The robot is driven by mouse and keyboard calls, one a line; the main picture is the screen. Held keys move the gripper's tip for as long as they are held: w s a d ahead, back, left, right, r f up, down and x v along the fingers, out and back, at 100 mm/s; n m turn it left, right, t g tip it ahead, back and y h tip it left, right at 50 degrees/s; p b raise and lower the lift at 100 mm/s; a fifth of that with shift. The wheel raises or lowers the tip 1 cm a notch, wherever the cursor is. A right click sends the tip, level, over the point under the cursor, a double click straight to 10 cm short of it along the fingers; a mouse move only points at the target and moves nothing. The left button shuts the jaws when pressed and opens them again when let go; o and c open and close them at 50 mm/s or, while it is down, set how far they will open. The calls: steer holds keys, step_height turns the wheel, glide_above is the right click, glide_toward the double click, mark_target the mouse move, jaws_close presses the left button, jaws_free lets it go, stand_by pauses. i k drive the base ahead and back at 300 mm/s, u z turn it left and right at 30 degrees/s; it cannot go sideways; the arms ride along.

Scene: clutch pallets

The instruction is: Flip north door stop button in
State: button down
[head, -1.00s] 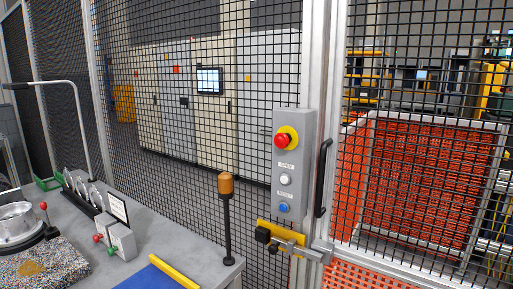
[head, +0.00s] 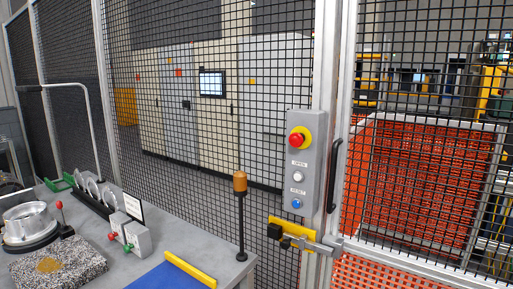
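The grey control box (head: 303,165) is fixed to the fence post right of centre in the head view. At its top is a red mushroom stop button (head: 297,140) on a yellow collar. Below it are a white button (head: 298,177) and a blue button (head: 296,203), each under a small label. Whether the red button is pressed in or out I cannot tell. The mesh door (head: 420,170) with a black handle (head: 334,175) is just right of the box. A yellow latch (head: 290,232) sits below it. My gripper is not in view.
A grey bench at lower left holds a metal housing (head: 30,220), a granite-like block (head: 58,265), several discs in a rack (head: 92,190), and an amber beacon (head: 240,183) on a black post. A blue mat (head: 165,278) has a yellow edge. Mesh fencing runs behind.

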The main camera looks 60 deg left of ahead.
mark_target(294, 140)
steer(key=u, duration=3.5)
steer(key=i, duration=1)
